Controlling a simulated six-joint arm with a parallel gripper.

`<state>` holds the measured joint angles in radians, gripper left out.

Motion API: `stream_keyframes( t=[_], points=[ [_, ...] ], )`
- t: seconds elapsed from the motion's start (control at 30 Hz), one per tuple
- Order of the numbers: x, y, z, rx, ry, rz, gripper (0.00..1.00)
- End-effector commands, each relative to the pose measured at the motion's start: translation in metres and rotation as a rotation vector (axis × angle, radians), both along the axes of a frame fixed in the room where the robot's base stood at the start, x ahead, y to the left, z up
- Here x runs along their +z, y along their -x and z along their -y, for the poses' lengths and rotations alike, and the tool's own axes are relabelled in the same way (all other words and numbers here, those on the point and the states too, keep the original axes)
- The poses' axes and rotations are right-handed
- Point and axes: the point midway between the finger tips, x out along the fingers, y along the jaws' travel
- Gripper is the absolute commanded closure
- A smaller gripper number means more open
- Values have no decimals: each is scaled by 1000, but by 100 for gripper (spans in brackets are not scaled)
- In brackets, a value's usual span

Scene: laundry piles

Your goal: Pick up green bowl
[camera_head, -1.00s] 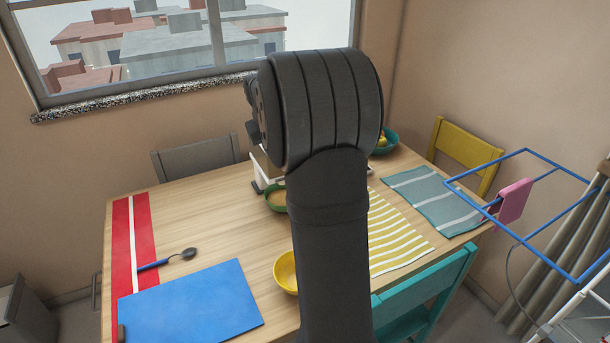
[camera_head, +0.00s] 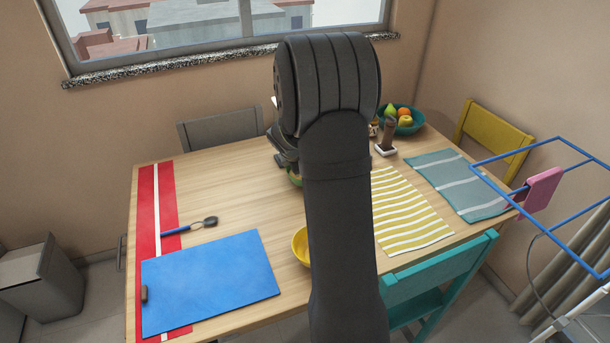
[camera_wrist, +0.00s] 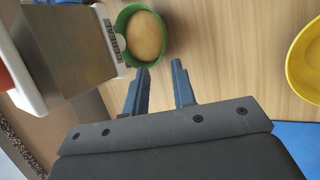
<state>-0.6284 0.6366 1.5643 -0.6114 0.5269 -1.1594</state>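The green bowl (camera_wrist: 166,42) holds a round tan filling and stands on the wooden table at the top of the wrist view. In the head view only a sliver of the green bowl (camera_head: 294,179) shows beside my arm; the rest is hidden behind it. My gripper (camera_wrist: 160,67) is open and empty. Its left fingertip appears close to the bowl's near rim in the wrist picture, and its right fingertip lies to the right of the bowl. I cannot tell whether the left finger touches it.
A box marked CEREAL (camera_wrist: 112,40) stands close to the bowl's left. A yellow bowl (camera_wrist: 293,60) is to the right. Beyond are a teal fruit bowl (camera_head: 415,127), a striped yellow mat (camera_head: 408,212) and a blue mat (camera_head: 210,282). Bare table lies between the bowls.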

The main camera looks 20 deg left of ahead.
Motion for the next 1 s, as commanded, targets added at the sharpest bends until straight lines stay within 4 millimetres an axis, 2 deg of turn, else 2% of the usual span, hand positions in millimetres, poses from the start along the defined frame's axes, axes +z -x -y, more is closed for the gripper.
stream_keyframes(
  t=[0.23, 0.7, 1.0],
  points=[
    [-21, -6, -1, 75, 42, 6, 76],
    [-91, -51, -4, 70, 40, 5, 76],
    [-110, -64, -5, 70, 39, 6, 76]
  ],
)
